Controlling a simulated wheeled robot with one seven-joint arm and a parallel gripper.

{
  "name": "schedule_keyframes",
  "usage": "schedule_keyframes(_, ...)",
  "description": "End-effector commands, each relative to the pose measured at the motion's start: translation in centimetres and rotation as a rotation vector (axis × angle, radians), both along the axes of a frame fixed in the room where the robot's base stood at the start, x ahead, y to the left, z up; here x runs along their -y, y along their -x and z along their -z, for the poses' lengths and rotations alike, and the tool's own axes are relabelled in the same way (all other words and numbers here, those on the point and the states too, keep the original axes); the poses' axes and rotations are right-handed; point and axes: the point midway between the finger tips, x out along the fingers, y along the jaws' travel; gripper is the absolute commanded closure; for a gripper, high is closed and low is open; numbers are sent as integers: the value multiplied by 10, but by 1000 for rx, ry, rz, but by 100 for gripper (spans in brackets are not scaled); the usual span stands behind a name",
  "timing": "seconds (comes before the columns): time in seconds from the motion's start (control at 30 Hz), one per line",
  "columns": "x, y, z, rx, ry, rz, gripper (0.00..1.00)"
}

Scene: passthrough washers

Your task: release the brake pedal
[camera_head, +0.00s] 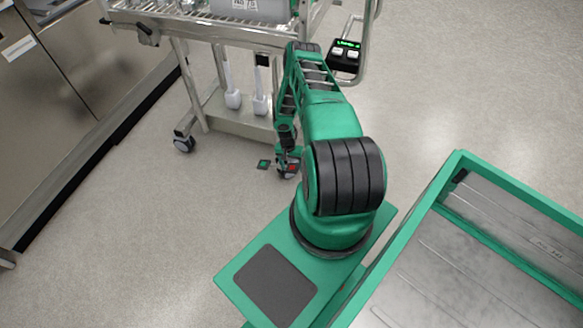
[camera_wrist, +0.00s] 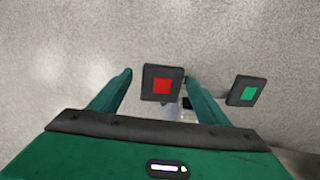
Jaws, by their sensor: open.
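Two dark square pedals show at the foot of the cart (camera_head: 222,115). One has a red square; this red pedal (camera_wrist: 161,84) appears between my fingertips in the wrist view and also shows beside the gripper in the head view (camera_head: 293,168). The other has a green square; this green pedal (camera_wrist: 246,91) is to the right of my fingers in the wrist view, and left of the gripper in the head view (camera_head: 264,164). My gripper (camera_wrist: 158,80) is open and points down at the red pedal. I cannot tell whether it touches the pedal.
The cart's lower shelf and wheel (camera_head: 185,144) stand close behind the pedals. A handle with a small control box (camera_head: 345,57) is on the cart's right. Steel cabinets (camera_head: 75,55) line the left. The floor (camera_head: 130,215) in front is clear.

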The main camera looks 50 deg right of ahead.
Motion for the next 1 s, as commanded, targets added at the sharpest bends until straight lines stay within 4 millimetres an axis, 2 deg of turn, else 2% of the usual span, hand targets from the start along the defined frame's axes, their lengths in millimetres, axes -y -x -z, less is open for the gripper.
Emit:
schedule_keyframes(0.17,1,-2,-12,1,2,0,30)
schedule_keyframes(0.5,-3,-11,-70,1,3,-1,30)
schedule_keyframes(0.7,-5,-15,-95,2,1,-1,30)
schedule_keyframes(1.0,-6,-15,-106,0,0,0,30)
